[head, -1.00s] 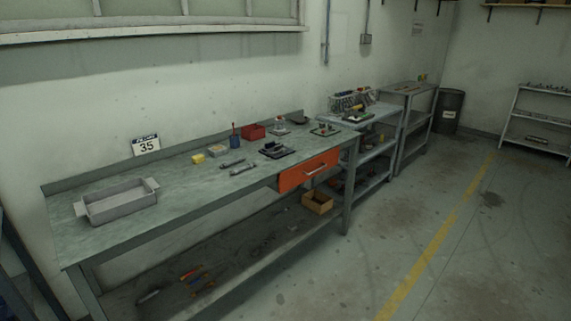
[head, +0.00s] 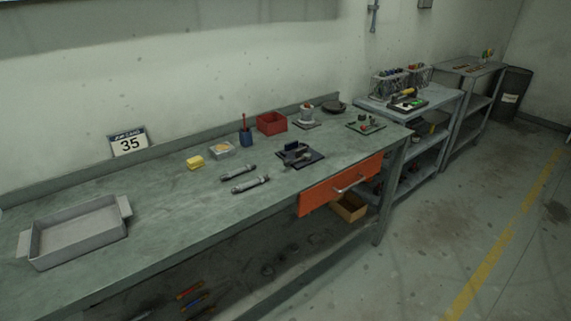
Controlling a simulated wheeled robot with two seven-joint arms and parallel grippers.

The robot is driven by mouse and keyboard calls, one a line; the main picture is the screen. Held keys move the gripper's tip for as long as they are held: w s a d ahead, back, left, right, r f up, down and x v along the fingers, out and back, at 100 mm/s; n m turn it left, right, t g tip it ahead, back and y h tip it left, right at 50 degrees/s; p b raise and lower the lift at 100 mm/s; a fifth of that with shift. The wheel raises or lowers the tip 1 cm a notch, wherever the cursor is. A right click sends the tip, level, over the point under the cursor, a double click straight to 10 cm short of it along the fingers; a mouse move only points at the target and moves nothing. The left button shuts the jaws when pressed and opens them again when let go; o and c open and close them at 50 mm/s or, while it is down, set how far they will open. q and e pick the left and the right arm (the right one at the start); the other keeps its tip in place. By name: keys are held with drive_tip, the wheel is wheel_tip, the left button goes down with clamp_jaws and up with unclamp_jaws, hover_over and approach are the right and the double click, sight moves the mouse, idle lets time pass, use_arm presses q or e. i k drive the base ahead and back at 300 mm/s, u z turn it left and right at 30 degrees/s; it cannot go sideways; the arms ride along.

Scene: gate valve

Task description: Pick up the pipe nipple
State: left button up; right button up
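Two short grey rod-shaped pieces lie on the workbench (head: 165,215) near its middle. One grey piece (head: 238,173) lies farther back. The other grey piece (head: 250,184) lies closer to the front edge. Both have thicker ends and lie roughly parallel, apart from each other. Either could be the pipe nipple; at this size I cannot tell which. Neither of my grippers is in view.
A grey tray (head: 78,231) is at the bench's left. Behind the rods are a yellow block (head: 195,162), a clear container (head: 222,150), a blue cup (head: 245,138) and a red bin (head: 271,122). A dark fixture (head: 300,155) is to the right.

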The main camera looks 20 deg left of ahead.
sight(240, 188)
drive_tip(key=u, duration=0.55)
drive_tip(key=i, duration=1.35)
drive_tip(key=u, duration=1.05)
drive_tip(key=i, duration=0.2)
drive_tip(key=u, duration=0.25)
